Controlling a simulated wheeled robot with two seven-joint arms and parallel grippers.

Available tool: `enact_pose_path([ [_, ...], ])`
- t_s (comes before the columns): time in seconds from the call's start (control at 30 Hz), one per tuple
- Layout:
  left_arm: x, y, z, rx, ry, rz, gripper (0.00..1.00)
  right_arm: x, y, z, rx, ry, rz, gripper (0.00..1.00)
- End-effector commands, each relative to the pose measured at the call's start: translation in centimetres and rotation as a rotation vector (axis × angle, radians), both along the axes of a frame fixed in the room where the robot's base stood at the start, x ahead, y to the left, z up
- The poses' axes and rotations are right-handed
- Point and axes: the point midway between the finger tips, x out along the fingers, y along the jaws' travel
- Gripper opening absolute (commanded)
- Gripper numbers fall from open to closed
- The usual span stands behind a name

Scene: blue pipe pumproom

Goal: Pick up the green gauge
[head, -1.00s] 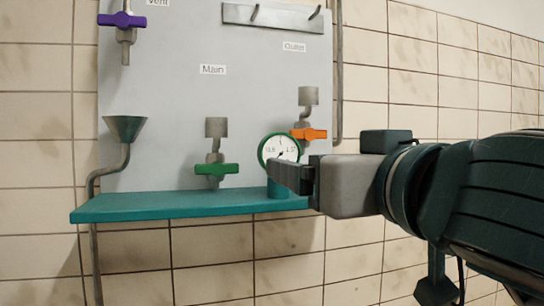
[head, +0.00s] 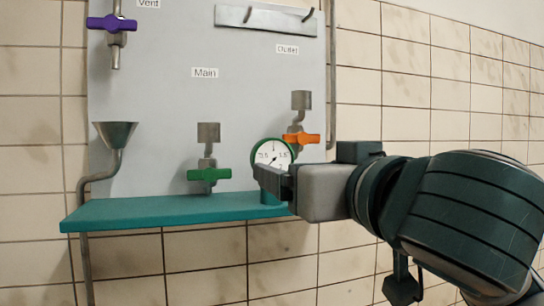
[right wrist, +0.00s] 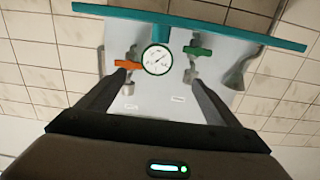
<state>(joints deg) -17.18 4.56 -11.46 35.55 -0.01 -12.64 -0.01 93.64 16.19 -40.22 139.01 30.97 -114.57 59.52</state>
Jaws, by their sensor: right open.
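The green gauge (head: 272,154) has a round white dial with a green rim. It stands on the right end of the teal shelf (head: 150,211). My right gripper (head: 268,182) reaches in from the right in the head view, and its fingers cover the lower part of the gauge there. In the right wrist view the gauge (right wrist: 157,59) shows upside down, ahead of and between the two open fingers (right wrist: 160,85). The fingers look apart from it, with nothing held. My left gripper is not in view.
Behind the gauge is an orange-handled valve (head: 302,139). A green-handled valve (head: 209,174) is to its left, and a funnel (head: 115,134) stands at the shelf's left end. A purple-handled valve (head: 112,23) and a hook rail (head: 266,18) are above.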

Motion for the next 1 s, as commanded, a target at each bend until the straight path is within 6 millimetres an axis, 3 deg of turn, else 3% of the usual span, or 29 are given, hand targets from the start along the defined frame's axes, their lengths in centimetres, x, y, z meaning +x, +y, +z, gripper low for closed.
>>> enact_pose_path([
  [0.33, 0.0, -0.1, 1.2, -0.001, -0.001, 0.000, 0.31, 2.6, 0.8, 0.1, 0.003, 0.007, 0.000, 0.85],
  [0.7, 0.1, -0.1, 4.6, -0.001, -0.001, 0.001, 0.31, 8.4, 2.6, 0.2, -0.001, 0.003, -0.002, 0.85],
  [1.0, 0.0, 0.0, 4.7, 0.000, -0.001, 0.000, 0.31, 9.2, 2.9, 0.0, 0.000, -0.001, 0.000, 0.85],
])
